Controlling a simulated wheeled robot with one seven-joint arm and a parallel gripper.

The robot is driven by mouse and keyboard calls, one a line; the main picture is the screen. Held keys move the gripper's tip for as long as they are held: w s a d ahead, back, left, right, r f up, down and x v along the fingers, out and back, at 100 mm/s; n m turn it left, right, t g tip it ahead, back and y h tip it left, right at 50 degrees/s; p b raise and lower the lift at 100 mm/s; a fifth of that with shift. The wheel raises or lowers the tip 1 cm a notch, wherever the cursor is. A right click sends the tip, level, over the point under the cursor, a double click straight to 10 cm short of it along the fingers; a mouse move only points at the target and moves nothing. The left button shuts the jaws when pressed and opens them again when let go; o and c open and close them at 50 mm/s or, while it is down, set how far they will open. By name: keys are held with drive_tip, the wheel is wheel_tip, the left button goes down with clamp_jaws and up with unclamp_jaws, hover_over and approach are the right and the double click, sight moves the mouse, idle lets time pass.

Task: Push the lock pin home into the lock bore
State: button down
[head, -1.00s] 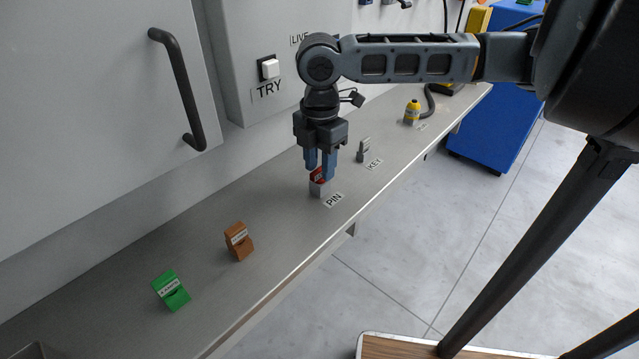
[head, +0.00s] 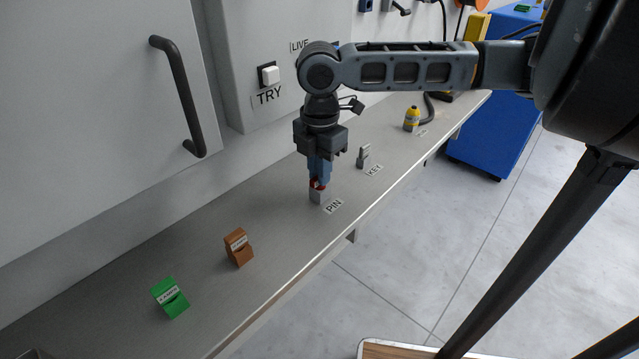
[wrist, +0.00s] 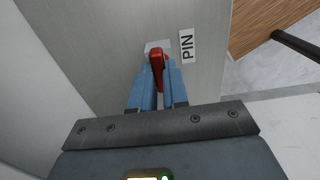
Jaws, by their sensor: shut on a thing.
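The red lock pin (wrist: 158,66) stands at a small grey block (head: 316,197) on the shelf, beside the label PIN (head: 333,206). My gripper (head: 318,182) is above the block, pointing down, with its blue fingers shut on the red pin. In the wrist view the fingers (wrist: 158,80) close on both sides of the pin, and part of the grey block (wrist: 157,46) shows beyond it. The pin's lower end is hidden, so I cannot tell how it sits in the block. I cannot make out the lock bore.
On the shelf stand a green block (head: 170,298), a brown block (head: 239,248), a grey key (head: 363,157) by its KEY label and a yellow-topped item (head: 411,119). A cabinet with a handle (head: 180,95) and a TRY switch (head: 269,75) stands behind.

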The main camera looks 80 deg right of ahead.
drive_tip(key=shift+r+p, duration=0.75)
idle(0.7)
drive_tip(key=shift+r+p, duration=1.6)
drive_tip(key=shift+r, duration=0.2)
